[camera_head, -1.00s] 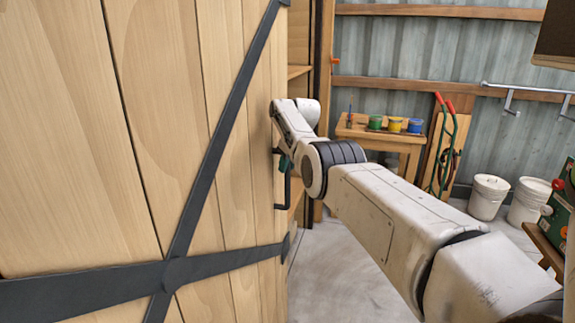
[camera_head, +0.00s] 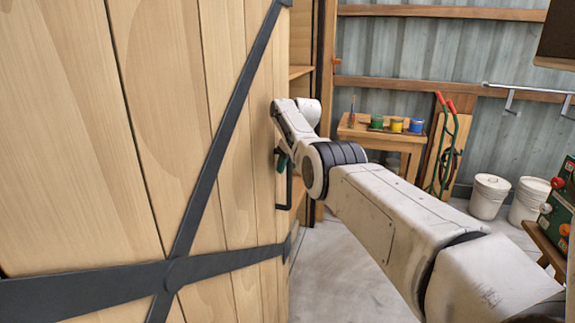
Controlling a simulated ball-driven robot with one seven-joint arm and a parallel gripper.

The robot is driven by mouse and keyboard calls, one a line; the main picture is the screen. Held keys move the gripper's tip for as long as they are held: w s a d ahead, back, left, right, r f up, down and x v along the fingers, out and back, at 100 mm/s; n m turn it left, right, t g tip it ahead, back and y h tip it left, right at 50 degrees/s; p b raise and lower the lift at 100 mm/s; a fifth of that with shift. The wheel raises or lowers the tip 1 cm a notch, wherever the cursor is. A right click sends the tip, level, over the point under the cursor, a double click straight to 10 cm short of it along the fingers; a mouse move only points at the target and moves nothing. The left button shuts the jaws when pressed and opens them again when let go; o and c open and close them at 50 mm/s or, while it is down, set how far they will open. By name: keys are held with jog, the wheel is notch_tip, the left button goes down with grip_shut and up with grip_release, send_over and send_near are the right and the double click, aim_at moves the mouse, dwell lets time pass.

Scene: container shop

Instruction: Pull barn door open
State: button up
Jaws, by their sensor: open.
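The barn door (camera_head: 235,120) is pale vertical planks with dark metal straps crossing it, and it fills the left of the view. Its dark handle (camera_head: 289,187) stands upright at the door's right edge. My gripper (camera_head: 281,162) is at the upper part of the handle, a dark green fingertip showing there. The jaws are open; most of the gripper is hidden behind my white wrist, so I cannot tell whether it touches the handle.
A small wooden table (camera_head: 405,142) with paint cans stands at the back. Grey floor (camera_head: 345,270) is clear right of the door.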

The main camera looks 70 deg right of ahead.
jog(key=b+v, duration=0.2)
jog(key=v, duration=0.8)
jog(key=shift+s+r, duration=0.15)
jog(key=shift+r, duration=0.2)
dwell(0.5)
